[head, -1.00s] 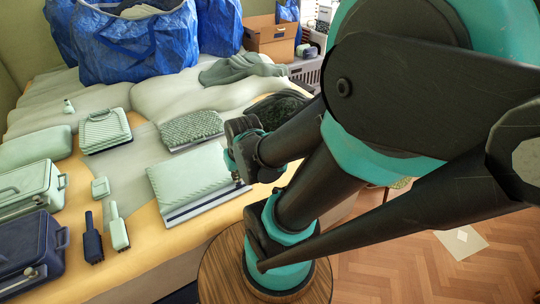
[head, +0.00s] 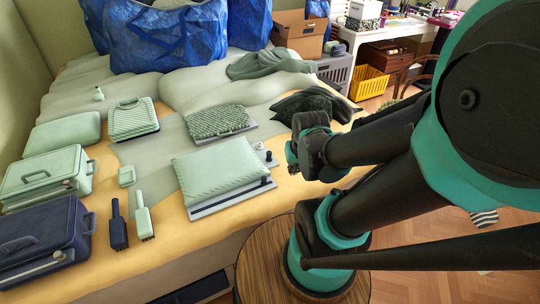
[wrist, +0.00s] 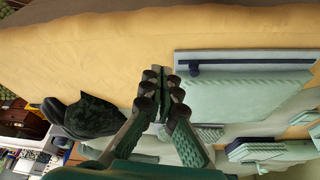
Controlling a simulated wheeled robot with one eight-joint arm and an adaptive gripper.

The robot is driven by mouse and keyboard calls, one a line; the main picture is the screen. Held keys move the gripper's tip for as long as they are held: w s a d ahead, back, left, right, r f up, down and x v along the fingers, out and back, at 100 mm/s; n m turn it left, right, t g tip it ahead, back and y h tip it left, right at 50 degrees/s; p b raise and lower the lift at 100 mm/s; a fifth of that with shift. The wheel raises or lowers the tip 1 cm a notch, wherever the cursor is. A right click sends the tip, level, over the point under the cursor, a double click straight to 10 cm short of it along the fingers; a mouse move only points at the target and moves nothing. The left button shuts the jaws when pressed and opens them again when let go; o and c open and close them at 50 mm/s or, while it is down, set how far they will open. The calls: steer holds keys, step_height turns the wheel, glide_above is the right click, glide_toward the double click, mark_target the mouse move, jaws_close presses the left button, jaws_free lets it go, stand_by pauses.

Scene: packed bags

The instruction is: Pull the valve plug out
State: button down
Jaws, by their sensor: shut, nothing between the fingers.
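A pale green quilted bag (head: 220,168) lies flat on a grey board with a dark bar along its near edge. Small dark knobs stand by its right side; the one nearest the bag's right edge (head: 270,158) looks like the valve plug. In the wrist view the bag (wrist: 245,95) is right of my fingers, with a dark knob (wrist: 194,69) at the bar's end. My gripper (wrist: 160,72) is shut and empty, left of that knob and apart from it. In the head view my gripper (head: 291,158) is right of the bag, its fingertips partly hidden.
A textured green bag (head: 218,121) lies behind. A dark crumpled cloth (head: 312,103) is behind my gripper. Green and navy cases (head: 45,240), two brushes (head: 118,230) and blue bags (head: 165,38) fill the left and back. A round wooden stool top (head: 262,262) is in front.

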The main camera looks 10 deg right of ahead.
steer(key=c, duration=2.2)
jaws_free()
steer(key=shift+o, duration=1)
steer(key=shift+w, duration=0.1)
steer(key=o, duration=0.7)
steer(key=w+m, duration=0.1)
steer(key=w+r+m, duration=0.2)
steer(key=w, duration=0.1)
steer(key=shift+a+m+g, duration=0.3)
steer(key=shift+g, duration=0.1)
step_height(320, 180, up, 2)
steer(key=m+g, duration=0.3)
steer(key=m, duration=1.3)
glide_above(269, 152)
step_height(269, 152, down, 16)
steer(key=shift+r, duration=0.15)
jaws_close()
